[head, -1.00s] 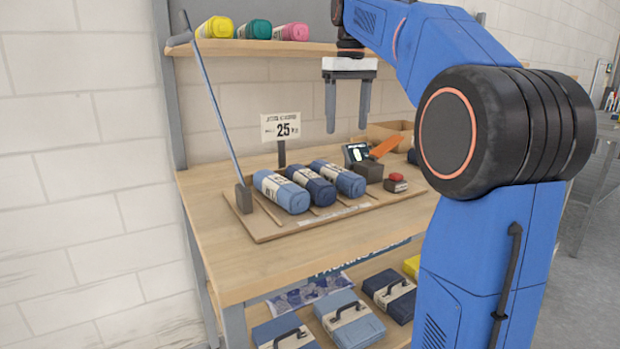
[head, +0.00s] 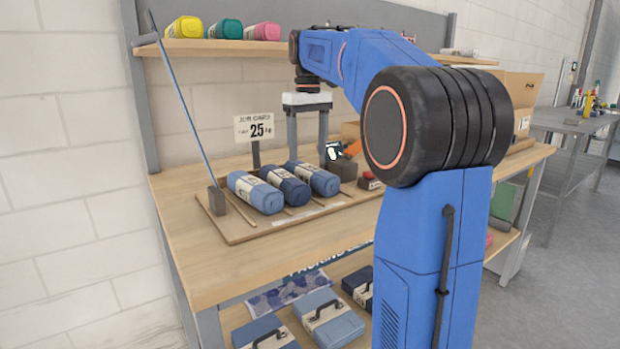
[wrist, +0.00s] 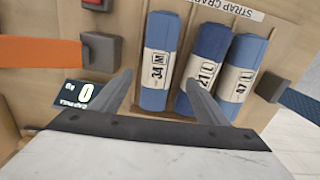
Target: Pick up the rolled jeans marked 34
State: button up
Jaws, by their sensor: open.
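Three rolled jeans lie side by side in a shallow wooden tray (head: 232,233). The roll marked 34 (wrist: 160,62) is light blue with a white label and is leftmost in the wrist view; in the head view it is the rightmost roll (head: 318,180). The dark blue roll marked 21 (wrist: 207,66) is in the middle (head: 288,187). The blue roll marked 47 (wrist: 240,75) is at the other end (head: 254,194). My gripper (head: 308,150) is open and empty above the roll marked 34. In the wrist view its fingers (wrist: 159,78) appear on either side of that roll.
A sign reading 25 (head: 255,127) stands behind the tray. A small scale display (head: 334,152) and a red-topped block (head: 369,181) are to the right. A shelf (head: 230,47) hangs above.

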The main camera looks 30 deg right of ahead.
aim_at(310, 167)
jog(key=shift+s+d+f, duration=0.1)
jog(key=shift+d+f, duration=0.05)
jog(key=shift+f, duration=1.65)
jog(key=shift+d+f, duration=0.1)
jog(key=shift+f, duration=1.7)
jog(key=shift+c, duration=0.6)
jog(key=c, duration=1.3)
